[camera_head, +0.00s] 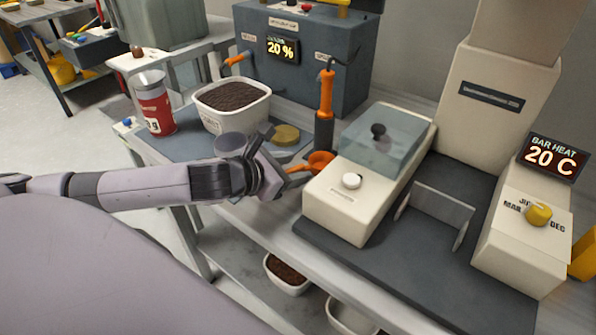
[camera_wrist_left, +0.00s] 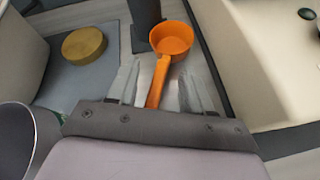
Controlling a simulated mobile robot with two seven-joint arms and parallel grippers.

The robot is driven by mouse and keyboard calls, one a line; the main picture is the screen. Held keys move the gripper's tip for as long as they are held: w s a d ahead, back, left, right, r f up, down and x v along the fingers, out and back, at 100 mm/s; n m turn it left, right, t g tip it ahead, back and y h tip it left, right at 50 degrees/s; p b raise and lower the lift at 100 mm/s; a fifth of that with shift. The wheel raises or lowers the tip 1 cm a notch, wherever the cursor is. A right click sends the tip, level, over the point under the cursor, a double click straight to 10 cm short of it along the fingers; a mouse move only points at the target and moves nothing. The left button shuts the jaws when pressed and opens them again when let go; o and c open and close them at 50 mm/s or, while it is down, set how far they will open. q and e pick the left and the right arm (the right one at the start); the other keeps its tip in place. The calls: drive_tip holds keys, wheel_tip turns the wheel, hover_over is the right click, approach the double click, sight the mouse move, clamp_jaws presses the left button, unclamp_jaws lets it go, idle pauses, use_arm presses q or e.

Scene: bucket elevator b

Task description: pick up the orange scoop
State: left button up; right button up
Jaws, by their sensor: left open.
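The orange scoop (camera_head: 319,160) lies on the bench, left of the cream machine's base and in front of the upright orange-handled tool. My left gripper (camera_head: 284,168) is at the handle end of the scoop. In the left wrist view the scoop's round cup (camera_wrist_left: 172,38) is beyond the fingertips. Its handle runs back between the two open fingers of my left gripper (camera_wrist_left: 160,85). I cannot tell if either finger touches the handle. My right gripper is not in view.
A white tub of dark grounds (camera_head: 232,125), a red can (camera_head: 155,105) and a yellow-brown disc (camera_head: 286,135) stand on the bench mat. The cream machine (camera_head: 345,210) is close on the right. A grey metal cup (camera_wrist_left: 18,140) is close on the left in the wrist view.

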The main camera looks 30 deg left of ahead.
use_arm(q)
clamp_jaws()
drive_tip(key=shift+a+r, duration=0.1)
idle(0.3)
